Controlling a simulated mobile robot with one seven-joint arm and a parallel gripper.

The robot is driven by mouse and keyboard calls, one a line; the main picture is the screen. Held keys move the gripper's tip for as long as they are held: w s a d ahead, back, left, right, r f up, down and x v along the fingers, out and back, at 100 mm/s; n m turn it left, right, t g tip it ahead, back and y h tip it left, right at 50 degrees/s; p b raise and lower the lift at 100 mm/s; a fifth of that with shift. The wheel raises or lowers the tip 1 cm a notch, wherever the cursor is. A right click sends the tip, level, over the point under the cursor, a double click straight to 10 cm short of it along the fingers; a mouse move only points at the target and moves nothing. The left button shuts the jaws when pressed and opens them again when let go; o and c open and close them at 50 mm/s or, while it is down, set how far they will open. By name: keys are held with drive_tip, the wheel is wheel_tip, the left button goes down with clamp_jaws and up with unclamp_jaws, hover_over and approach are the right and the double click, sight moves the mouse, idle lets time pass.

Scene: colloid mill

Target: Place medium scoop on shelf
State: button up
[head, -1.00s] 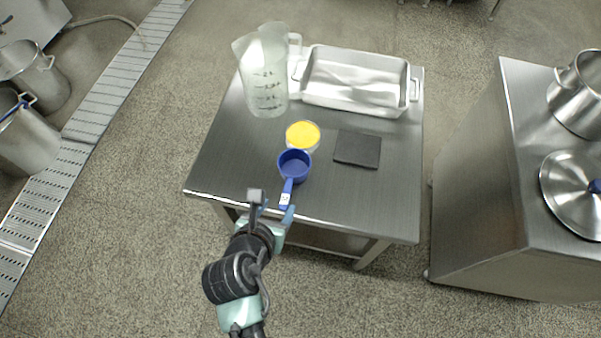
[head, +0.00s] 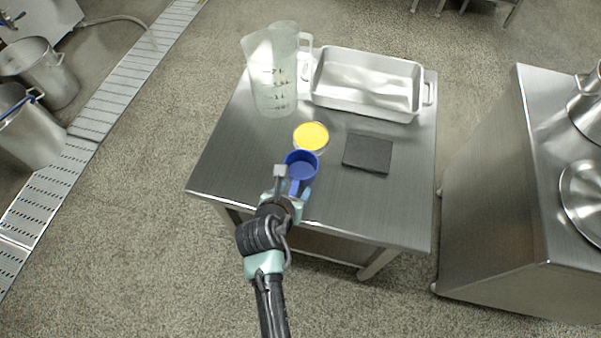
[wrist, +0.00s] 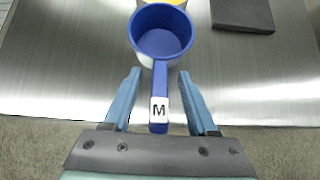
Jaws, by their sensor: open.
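The medium scoop (head: 301,166) is blue, with a round cup and a handle toward me, on the steel table (head: 235,165). In the wrist view the scoop (wrist: 160,38) shows a white label with an "M" on its handle. My gripper (head: 293,182) is open at the table's front edge. In the wrist view its two blue fingers (wrist: 158,92) stand on either side of the handle, with a gap on each side. I cannot make out a shelf to place it on for certain.
A tub with yellow contents (head: 311,136) stands just behind the scoop. A dark square pad (head: 368,153) lies to the right. A clear measuring jug (head: 270,80) and a metal tray (head: 365,98) stand at the back. A steel cabinet (head: 490,185) is at the right.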

clamp_jaws()
idle(1.4)
